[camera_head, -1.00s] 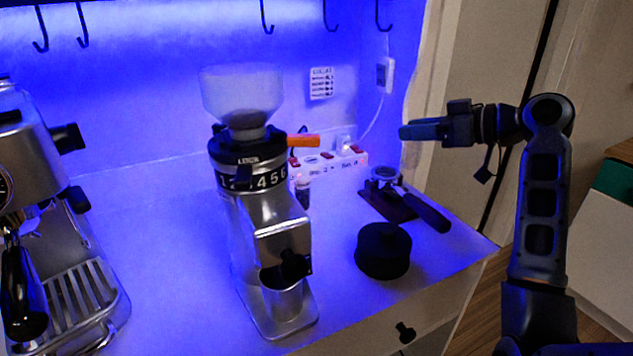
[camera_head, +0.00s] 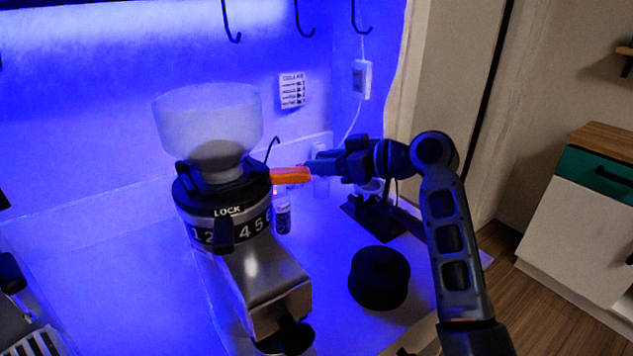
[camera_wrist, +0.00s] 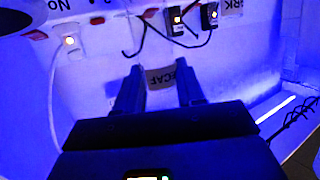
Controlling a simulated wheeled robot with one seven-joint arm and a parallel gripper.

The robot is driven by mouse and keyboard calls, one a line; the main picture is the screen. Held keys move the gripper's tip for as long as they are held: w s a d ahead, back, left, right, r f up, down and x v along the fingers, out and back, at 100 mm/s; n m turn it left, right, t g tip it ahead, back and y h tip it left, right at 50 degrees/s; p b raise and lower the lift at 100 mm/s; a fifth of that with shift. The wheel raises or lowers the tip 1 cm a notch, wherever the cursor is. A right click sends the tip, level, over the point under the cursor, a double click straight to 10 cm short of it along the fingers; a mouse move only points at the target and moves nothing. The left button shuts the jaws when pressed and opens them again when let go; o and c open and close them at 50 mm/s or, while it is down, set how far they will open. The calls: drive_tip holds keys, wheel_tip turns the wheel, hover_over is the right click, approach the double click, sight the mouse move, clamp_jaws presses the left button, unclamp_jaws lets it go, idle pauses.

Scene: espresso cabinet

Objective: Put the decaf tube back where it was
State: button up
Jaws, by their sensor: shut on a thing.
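The decaf tube shows in the wrist view as a tan band (camera_wrist: 163,78) with upside-down "DECAF" lettering, between my two fingers. My gripper (camera_wrist: 160,88) is shut on it. In the head view my gripper (camera_head: 311,168) is level, pointing left, above the counter behind the grinder's right side. A pale, translucent tube (camera_head: 321,187) shows below the fingertips; its lower end appears above the counter, but the gap is hard to judge. Another small labelled tube (camera_head: 283,214) stands on the counter right of the grinder.
The grinder (camera_head: 262,285) with its orange handle (camera_head: 291,175) is close left of my fingertips. A black round container (camera_head: 379,278) and a dark stand (camera_head: 372,220) are on the counter's right. A power strip (camera_wrist: 95,20) and cords lie ahead in the wrist view.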

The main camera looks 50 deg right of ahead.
sight(324, 185)
drive_tip(key=shift+w+a+f, duration=0.3)
drive_tip(key=shift+a+f, duration=0.15)
drive_tip(key=shift+a, duration=0.2)
drive_tip(key=shift+f+p, duration=0.35)
drive_tip(key=shift+f, duration=1.65)
drive_tip(key=shift+f, duration=0.1)
drive_tip(key=shift+f, duration=0.15)
drive_tip(key=o, duration=1.1)
drive_tip(key=shift+c, duration=0.2)
drive_tip(key=shift+r, duration=0.25)
drive_tip(key=b+v, duration=0.1)
drive_tip(key=v, duration=0.6)
drive_tip(key=shift+s+r, duration=0.1)
drive_tip(key=shift+s, duration=0.15)
